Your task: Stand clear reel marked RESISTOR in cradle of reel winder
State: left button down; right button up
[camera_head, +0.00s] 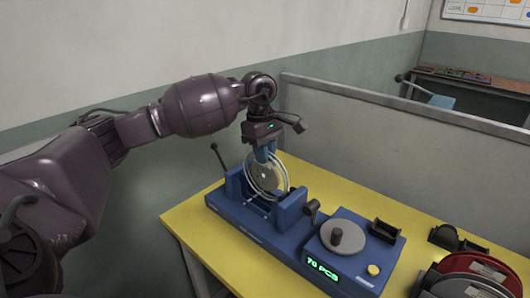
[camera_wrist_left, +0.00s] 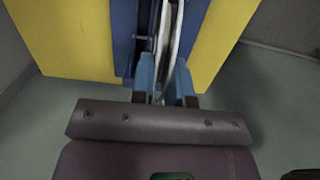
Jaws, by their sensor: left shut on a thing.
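The clear reel (camera_head: 266,178) stands upright between the blue end blocks of the reel winder (camera_head: 250,221). My left gripper (camera_head: 265,152) points down from above and is shut on the reel's upper rim. In the left wrist view, the reel (camera_wrist_left: 172,36) shows edge-on between the blue fingertips (camera_wrist_left: 164,82). The word RESISTOR cannot be read on it. Whether the reel's lower edge rests in the cradle is hidden by the winder's front. My right gripper is in neither view.
The winder's right part carries a grey round knob plate (camera_head: 342,238), a display reading 70 PCS (camera_head: 323,269) and a yellow button (camera_head: 374,270). A grey partition (camera_head: 400,135) stands behind the yellow table (camera_head: 190,221).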

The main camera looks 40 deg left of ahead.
pick_arm(q)
jog(key=shift+f+b, duration=0.35)
jog(key=shift+f, duration=0.55)
jog(key=c, duration=1)
grip_release()
jog(key=shift+c, duration=0.2)
jog(key=o, duration=0.3)
jog(key=shift+r, duration=0.15)
